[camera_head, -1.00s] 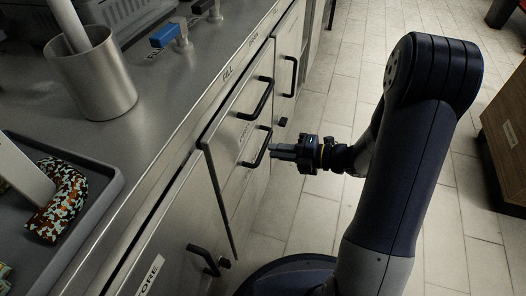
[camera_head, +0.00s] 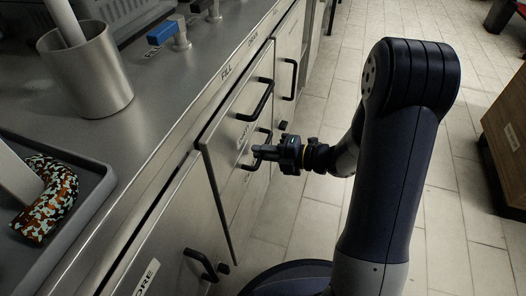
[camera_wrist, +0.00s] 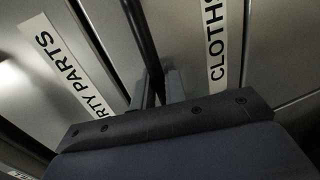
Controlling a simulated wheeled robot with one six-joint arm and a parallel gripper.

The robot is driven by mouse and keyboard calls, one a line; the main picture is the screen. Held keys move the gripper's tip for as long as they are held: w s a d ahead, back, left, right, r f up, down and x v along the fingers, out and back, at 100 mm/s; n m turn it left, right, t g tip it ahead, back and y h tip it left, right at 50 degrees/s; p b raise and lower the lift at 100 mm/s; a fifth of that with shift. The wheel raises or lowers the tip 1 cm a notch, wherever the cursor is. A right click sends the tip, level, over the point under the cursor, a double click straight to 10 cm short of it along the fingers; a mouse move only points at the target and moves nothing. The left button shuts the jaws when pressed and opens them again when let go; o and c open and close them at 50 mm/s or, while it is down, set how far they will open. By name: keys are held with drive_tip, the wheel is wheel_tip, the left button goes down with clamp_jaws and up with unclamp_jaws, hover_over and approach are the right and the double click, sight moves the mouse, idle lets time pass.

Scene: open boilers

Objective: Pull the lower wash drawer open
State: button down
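The lower drawer front (camera_head: 232,200) is steel and looks flush with the cabinet. Its black bar handle (camera_head: 267,134) is partly hidden behind my gripper (camera_head: 262,152). In the wrist view the dark handle bar (camera_wrist: 144,40) runs down between the two fingers of my gripper (camera_wrist: 162,88). The fingers look parted, with a small gap beside the bar on the right. Whether either finger touches the bar is hard to tell. Labels reading "CLOTHS" (camera_wrist: 217,45) and, partly hidden, "RTY PARTS" (camera_wrist: 70,75) lie on either side.
The upper drawer's black handle (camera_head: 260,100) is just above my gripper. Another handle (camera_head: 203,264) is at lower left. The counter (camera_head: 165,120) holds a metal cup (camera_head: 88,75), a tray (camera_head: 85,205) and a blue-handled tap (camera_head: 163,32).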

drive_tip(key=shift+d, duration=0.1)
idle(0.3)
drive_tip(key=f+p+v, duration=0.2)
drive_tip(key=p+v, duration=0.2)
drive_tip(key=v, duration=0.6)
drive_tip(key=d+f+p+v, duration=0.1)
drive_tip(key=p+v, duration=0.4)
drive_tip(key=v, duration=0.5)
drive_tip(key=f+p+v, duration=0.3)
drive_tip(key=p+v, duration=0.1)
drive_tip(key=v, duration=0.5)
drive_tip(key=shift+s+d, duration=0.35)
drive_tip(key=shift+d, duration=0.15)
drive_tip(key=shift+f, duration=0.1)
drive_tip(key=c, duration=1.8)
unclamp_jaws()
drive_tip(key=shift+d, duration=0.1)
drive_tip(key=p+v, duration=0.1)
drive_tip(key=v, duration=0.9)
drive_tip(key=shift+s+d+p, duration=0.1)
drive_tip(key=shift+d+p, duration=0.2)
drive_tip(key=shift+p, duration=0.05)
